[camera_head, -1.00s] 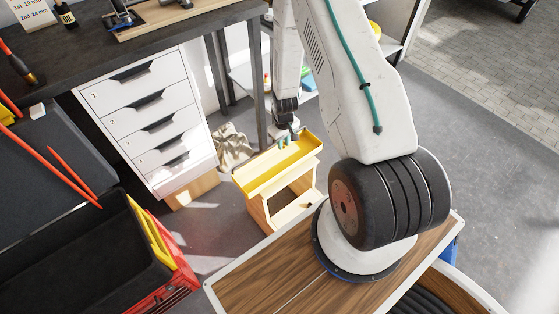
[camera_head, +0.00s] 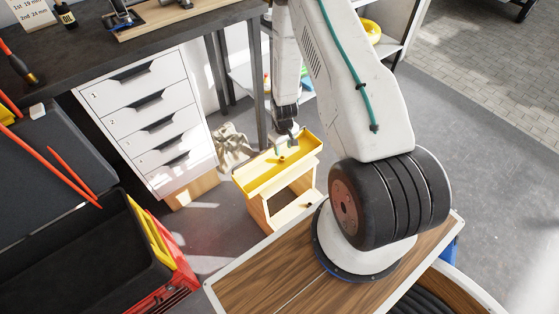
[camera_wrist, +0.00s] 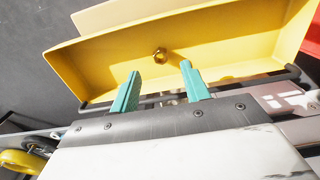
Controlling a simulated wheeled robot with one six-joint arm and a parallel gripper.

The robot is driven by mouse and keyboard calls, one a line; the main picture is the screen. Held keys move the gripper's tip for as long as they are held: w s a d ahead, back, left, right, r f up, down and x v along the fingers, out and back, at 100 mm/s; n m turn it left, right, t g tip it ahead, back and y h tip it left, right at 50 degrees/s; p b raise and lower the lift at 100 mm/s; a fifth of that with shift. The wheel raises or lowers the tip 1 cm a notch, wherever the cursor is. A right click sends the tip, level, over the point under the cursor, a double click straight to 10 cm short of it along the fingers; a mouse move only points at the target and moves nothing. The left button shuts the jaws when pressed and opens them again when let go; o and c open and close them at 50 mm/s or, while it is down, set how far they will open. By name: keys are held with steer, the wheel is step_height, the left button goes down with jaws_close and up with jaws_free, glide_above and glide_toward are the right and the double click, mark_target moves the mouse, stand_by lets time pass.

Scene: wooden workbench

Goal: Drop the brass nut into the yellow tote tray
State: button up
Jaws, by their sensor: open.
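The yellow tote tray (camera_head: 258,182) sits on top of a small pale wooden stand. In the wrist view the tray (camera_wrist: 225,48) spans the upper part of the picture. The brass nut (camera_wrist: 160,55) is inside the tray, on its yellow inner surface; in the head view it is a small dark gold spot (camera_head: 281,157). My gripper (camera_wrist: 160,70) is open, its two teal fingers apart and nothing between them. In the head view my gripper (camera_head: 288,143) hangs just above the tray's far side. The nut is clear of both fingers.
A white drawer cabinet (camera_head: 150,120) stands under the dark workbench left of the stand. A bench leg (camera_head: 257,85) rises behind the tray. A crumpled beige cloth (camera_head: 232,148) lies beside it. A red case (camera_head: 170,285) with a black inside is at lower left.

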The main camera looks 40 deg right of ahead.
step_height(320, 180, up, 8)
stand_by(0.4)
steer(key=shift+f, duration=0.1)
steer(key=s+a+r, duration=0.5)
steer(key=s+r, duration=0.4)
steer(key=r, duration=0.6)
steer(key=s+a+r+t, duration=0.1)
steer(key=s+a+r, duration=0.5)
steer(key=r, duration=1)
steer(key=s+a+r, duration=0.5)
steer(key=s+r, duration=0.6)
steer(key=r, duration=0.5)
steer(key=shift+s+a, duration=0.4)
